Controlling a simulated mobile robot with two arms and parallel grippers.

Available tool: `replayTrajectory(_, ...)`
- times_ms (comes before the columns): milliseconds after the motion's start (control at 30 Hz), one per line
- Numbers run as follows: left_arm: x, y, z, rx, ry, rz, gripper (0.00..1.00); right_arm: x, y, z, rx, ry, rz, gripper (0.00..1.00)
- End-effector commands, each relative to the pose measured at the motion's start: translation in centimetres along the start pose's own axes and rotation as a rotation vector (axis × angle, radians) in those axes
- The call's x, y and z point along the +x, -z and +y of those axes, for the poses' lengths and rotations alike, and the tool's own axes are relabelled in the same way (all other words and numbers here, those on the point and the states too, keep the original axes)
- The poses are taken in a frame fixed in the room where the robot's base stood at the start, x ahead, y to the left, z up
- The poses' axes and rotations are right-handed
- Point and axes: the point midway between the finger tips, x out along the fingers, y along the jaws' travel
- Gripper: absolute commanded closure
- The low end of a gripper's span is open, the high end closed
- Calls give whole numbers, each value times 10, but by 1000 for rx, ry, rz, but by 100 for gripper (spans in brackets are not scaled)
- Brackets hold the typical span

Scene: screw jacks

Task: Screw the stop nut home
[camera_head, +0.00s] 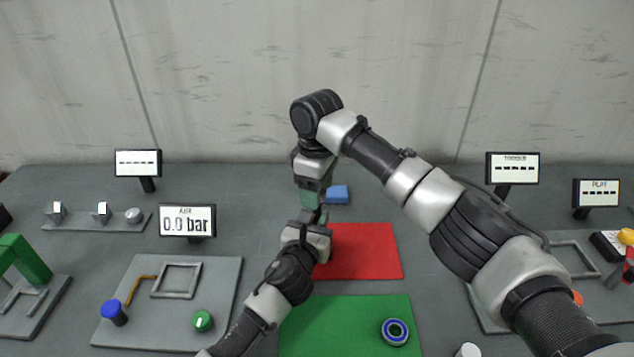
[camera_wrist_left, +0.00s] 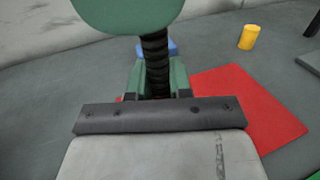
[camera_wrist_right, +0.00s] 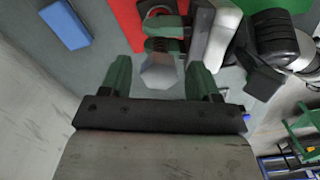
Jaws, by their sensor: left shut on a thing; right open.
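The held part is largely hidden in the head view, where my left gripper (camera_head: 317,217) is below my right gripper (camera_head: 311,188). My right gripper (camera_wrist_right: 162,75) is open, pointing down. A pale grey hexagonal piece (camera_wrist_right: 160,71), seemingly the stop nut, lies between its spread fingers in the right wrist view. I cannot tell whether the fingers touch it.
A red mat (camera_head: 365,252) and a green mat (camera_head: 340,325) lie in front; a bearing ring (camera_head: 395,331) is on the green one. A blue block (camera_head: 337,194) lies behind the grippers. A grey fixture board (camera_head: 222,300) with an air display (camera_head: 187,221) is at left.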

Motion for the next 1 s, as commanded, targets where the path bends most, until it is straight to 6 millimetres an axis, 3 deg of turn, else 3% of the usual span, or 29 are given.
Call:
replayTrajectory(100,0,1,0,0,0,2,100,0,0,0,0,0,0,38)
replayTrajectory(433,0,1,0,0,0,2,100,0,0,0,0,-1,0,88)
replayTrajectory(667,0,1,0,0,0,2,100,0,0,0,1,-1,0,88)
replayTrajectory(700,0,1,0,0,0,2,100,0,0,0,1,-1,0,55)
replayTrajectory(867,0,1,0,0,0,2,100,0,0,0,1,-1,0,31)
replayTrajectory(1000,0,1,0,0,0,2,100,0,0,0,1,-1,0,30)
